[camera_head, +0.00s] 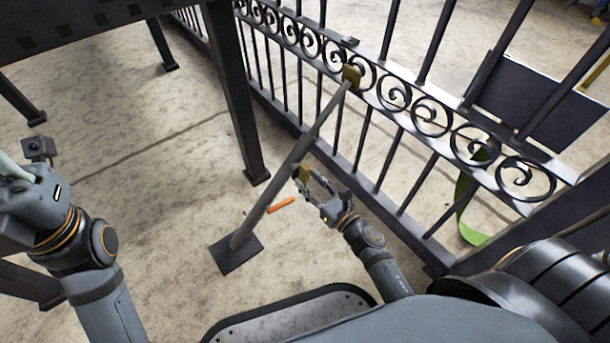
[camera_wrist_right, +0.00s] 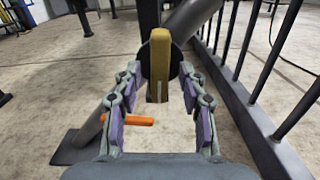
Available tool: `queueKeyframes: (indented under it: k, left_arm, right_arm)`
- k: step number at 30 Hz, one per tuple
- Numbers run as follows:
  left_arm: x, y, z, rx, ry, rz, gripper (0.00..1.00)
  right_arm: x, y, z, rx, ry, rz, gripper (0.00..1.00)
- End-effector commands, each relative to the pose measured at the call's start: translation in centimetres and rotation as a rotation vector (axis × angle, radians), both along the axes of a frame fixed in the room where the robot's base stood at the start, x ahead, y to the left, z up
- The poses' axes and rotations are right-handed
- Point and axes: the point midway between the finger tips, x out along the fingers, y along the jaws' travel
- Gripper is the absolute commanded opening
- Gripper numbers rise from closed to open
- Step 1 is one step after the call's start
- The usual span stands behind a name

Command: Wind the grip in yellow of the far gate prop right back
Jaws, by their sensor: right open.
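The gate prop (camera_head: 276,190) is a slanted grey tube. It runs from a square floor plate (camera_head: 235,254) up to a yellowish bracket (camera_head: 352,77) on the gate rail. A yellow grip (camera_head: 303,172) stands beside the tube's middle. In the right wrist view the upright yellow grip (camera_wrist_right: 160,62) is in front of a dark round disc, straight ahead. My right gripper (camera_head: 311,182) is open, its fingers either side of the grip's line, with gaps showing on both sides. My left gripper (camera_head: 22,195) is at the left edge; its fingers are not clear.
An orange bar (camera_head: 281,205) shows beside the tube; I cannot tell what bears it. The dark scroll gate (camera_head: 395,95) runs close along my right arm's side. A dark table leg (camera_head: 240,120) stands left of the prop. A green strap (camera_head: 466,205) hangs at the gate.

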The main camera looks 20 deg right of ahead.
Motion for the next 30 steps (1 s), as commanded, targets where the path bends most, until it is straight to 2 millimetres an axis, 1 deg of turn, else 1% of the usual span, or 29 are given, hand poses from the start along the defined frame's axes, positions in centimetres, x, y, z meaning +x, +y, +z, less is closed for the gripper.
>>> queueKeyframes:
  k: [1,3,6,14,17,21,24,30]
  left_arm:
    - [0.0,0.0,-0.1,0.002,0.003,0.000,0.25]
    - [0.0,-0.1,-0.2,0.003,0.005,0.000,0.25]
    - [0.0,-0.1,-0.2,0.005,0.006,0.000,0.25]
    - [0.0,-0.1,-0.3,0.005,0.006,0.000,0.25]
    - [0.0,-0.1,-0.3,0.005,0.006,0.000,0.25]
    - [0.0,-0.1,-0.3,0.004,0.007,0.001,0.25]
    - [0.0,-0.1,-0.3,0.004,0.007,0.001,0.25]
    - [0.0,-0.1,-0.2,0.004,0.006,-0.001,0.25]
  right_arm:
    - [0.8,0.3,0.1,0.002,-0.002,-0.001,0.41]
    - [1.6,0.5,0.1,0.000,-0.002,0.000,0.41]
    - [2.2,0.8,0.0,0.001,-0.001,0.000,0.41]
    - [2.3,0.9,0.0,0.000,0.000,0.001,0.41]
    - [2.3,0.9,0.0,0.000,0.000,0.001,0.31]
    - [2.3,0.9,0.0,0.000,0.000,0.001,0.12]
    - [2.3,0.8,0.0,0.000,0.000,0.001,0.00]
    - [2.3,0.8,0.0,0.003,0.001,0.001,0.00]
